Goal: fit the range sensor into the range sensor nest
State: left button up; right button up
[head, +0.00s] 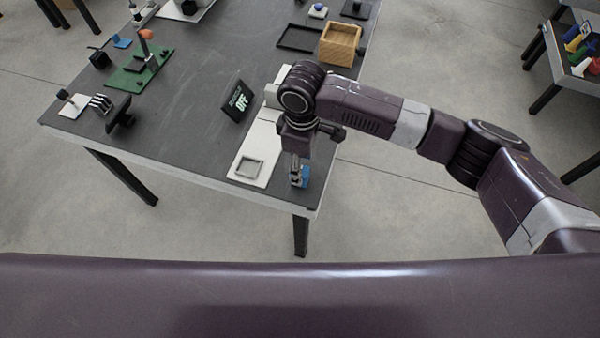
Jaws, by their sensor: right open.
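The blue piece, which looks like the range sensor (301,181), is on the dark table near its front right corner. A pale plate (262,139) lies to its left. On the plate's near end is a raised square frame, which looks like the range sensor nest (249,167); it appears empty. My right gripper (298,179) points down at the blue piece and is open. Its fingers partly cover the piece, and I cannot tell whether they touch it. My left gripper is not in view.
A black sign reading "OFF" (238,101) stands left of the plate. A wooden box (340,44) and a black tray (300,37) are farther back. A green board (139,72) and a black stand (120,114) are at left. The front middle of the table is clear.

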aim_at(306, 170)
jog(key=shift+w+a+f+p, duration=0.1)
jog(key=shift+f+p, duration=0.05)
jog(key=shift+f, duration=0.6)
jog(key=shift+w+a+f+p, duration=0.1)
jog(key=shift+w+f+p, duration=0.1)
jog(key=shift+f, duration=0.6)
jog(key=shift+w+f+p, duration=0.1)
jog(key=shift+f+p, duration=0.05)
jog(key=shift+f, duration=0.6)
jog(key=c, duration=1.2)
jog(key=shift+c, duration=0.2)
jog(key=shift+r, duration=0.15)
